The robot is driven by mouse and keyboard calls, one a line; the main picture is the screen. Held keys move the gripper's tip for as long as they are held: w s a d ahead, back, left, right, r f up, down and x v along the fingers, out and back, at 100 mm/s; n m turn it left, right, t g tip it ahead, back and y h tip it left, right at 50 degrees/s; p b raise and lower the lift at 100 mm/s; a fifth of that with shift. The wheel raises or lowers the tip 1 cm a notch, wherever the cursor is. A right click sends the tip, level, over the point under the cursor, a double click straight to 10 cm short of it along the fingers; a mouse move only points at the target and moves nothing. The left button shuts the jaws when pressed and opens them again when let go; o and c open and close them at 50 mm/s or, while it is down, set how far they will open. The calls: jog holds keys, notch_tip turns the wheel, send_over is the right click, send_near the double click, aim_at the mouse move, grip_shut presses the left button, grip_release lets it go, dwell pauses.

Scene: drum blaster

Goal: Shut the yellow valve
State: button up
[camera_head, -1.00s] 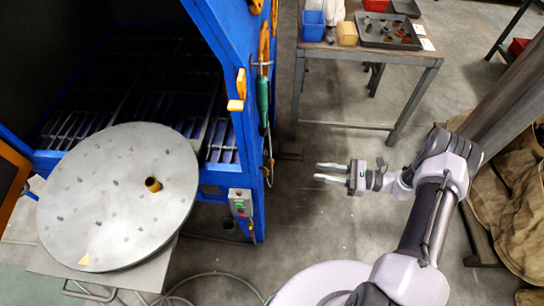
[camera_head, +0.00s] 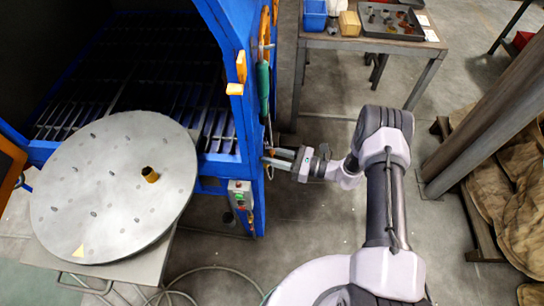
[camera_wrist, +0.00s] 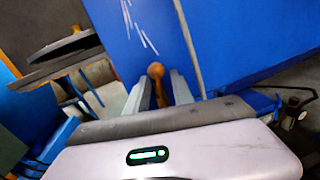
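My gripper (camera_head: 272,158) is beside the right edge of the blue cabinet, with its fingers pointing left at the post. In the wrist view my gripper (camera_wrist: 157,88) has its two fingers apart. An orange-yellow rounded handle (camera_wrist: 156,72) stands between them, in front of the blue panel; it looks like the yellow valve. I cannot tell whether either finger touches it. In the head view the valve is mostly hidden by the fingers and post.
The blue cabinet (camera_head: 222,40) has yellow latches (camera_head: 240,67) and a green-handled hose tool (camera_head: 263,88) on its edge. A control box (camera_head: 240,195) sits below. A round grey turntable (camera_head: 110,200) is at left. A workbench (camera_head: 385,48) stands behind.

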jog(key=shift+c, duration=0.4)
grip_shut()
dwell(1.1)
